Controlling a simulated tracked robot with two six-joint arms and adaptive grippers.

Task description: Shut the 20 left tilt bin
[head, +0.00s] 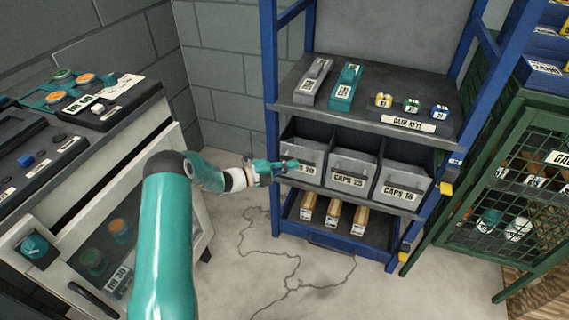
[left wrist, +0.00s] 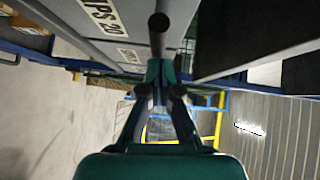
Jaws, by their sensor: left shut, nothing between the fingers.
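The 20 bin (head: 312,153) is the left one of three grey tilt bins on the middle level of a blue rack. In the head view its label is partly covered by my left gripper (head: 288,166). In the left wrist view the bin's grey front (left wrist: 88,45) and its label ending in 20 show at upper left. My left gripper's fingertips (left wrist: 160,72) are shut and empty, close to the bin's dark bar handle (left wrist: 158,38). I cannot tell whether they touch it, or how far the bin is tilted. My right gripper is not in view.
The middle bin (head: 350,168) and the right bin (head: 402,186) stand beside it. The upper shelf (head: 300,103) carries trays and small coloured items. Several wooden-looking blocks lie below. A green mesh cabinet (head: 500,190) stands right.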

